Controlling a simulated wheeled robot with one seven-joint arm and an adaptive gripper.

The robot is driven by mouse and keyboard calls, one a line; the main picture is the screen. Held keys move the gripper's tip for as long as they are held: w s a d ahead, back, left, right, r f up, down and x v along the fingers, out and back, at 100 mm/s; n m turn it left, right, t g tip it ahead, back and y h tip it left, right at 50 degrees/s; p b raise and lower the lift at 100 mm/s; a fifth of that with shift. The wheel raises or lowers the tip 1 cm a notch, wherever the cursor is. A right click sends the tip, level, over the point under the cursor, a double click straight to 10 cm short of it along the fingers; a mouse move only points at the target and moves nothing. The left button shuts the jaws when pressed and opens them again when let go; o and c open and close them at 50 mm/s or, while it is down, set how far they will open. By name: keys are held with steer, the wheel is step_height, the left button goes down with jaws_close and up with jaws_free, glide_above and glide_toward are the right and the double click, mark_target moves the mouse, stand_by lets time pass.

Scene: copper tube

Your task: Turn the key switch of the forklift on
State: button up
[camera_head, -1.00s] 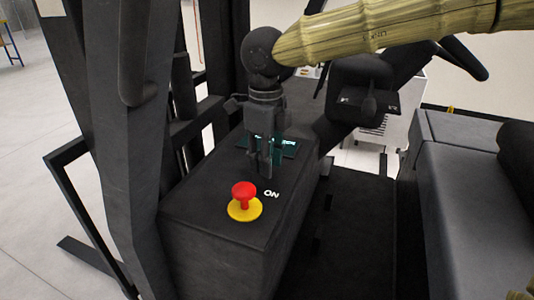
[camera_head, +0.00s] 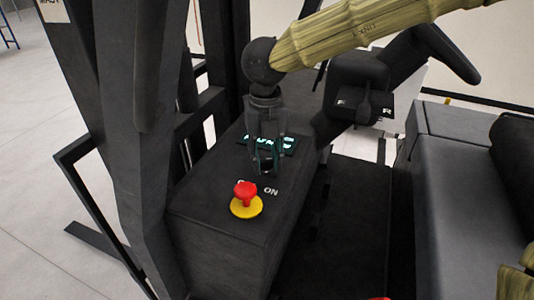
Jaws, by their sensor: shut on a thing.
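My gripper (camera_head: 265,172) points down over the forklift's black console (camera_head: 225,232), with its fingertips just behind the "ON" label (camera_head: 271,191). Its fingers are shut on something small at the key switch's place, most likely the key. The key switch itself is hidden by the fingers, so I cannot tell which way it is turned. A teal-lit display (camera_head: 285,146) shows on the console behind the gripper.
A red emergency button (camera_head: 245,193) on a yellow base stands on the console just in front of the gripper. The steering wheel (camera_head: 445,52) and a lever unit (camera_head: 365,102) are to the right. A dark seat (camera_head: 465,180) is at the far right. A black mast post (camera_head: 120,130) rises on the left.

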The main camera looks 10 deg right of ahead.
mark_target(267, 160)
steer(key=shift+r+m, duration=0.1)
steer(key=shift+m, duration=0.4)
steer(key=o, duration=1)
step_height(267, 160, up, 12)
steer(key=shift+d, duration=0.1)
stand_by(0.4)
